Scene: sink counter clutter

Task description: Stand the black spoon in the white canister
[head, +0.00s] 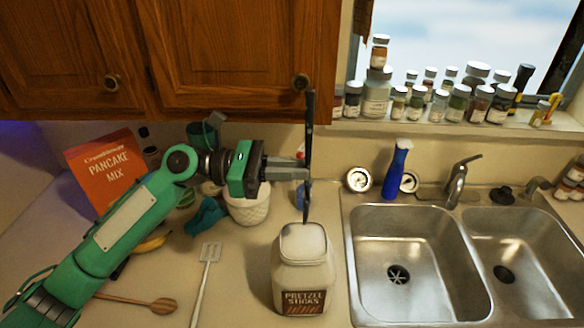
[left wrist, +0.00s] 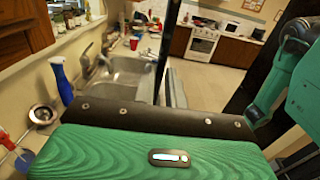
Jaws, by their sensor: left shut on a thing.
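The black spoon (head: 309,135) is upright in my left gripper (head: 303,174), which is shut on it around the middle. The spoon also shows as a dark upright bar in the left wrist view (left wrist: 167,40). Its lower end appears just above the back of the pale pretzel sticks jar (head: 303,262) in the head view; I cannot tell whether they touch. The white canister (head: 248,208), with a textured side, stands on the counter behind and left of that jar. My left gripper and forearm hide part of its top. My right gripper is not in view.
A double steel sink (head: 415,262) is on the right, with a blue spray bottle (head: 396,170) behind it. A white spatula (head: 207,262) and a wooden spoon (head: 150,302) lie at the front left. A pancake mix box (head: 103,172) stands at the back left.

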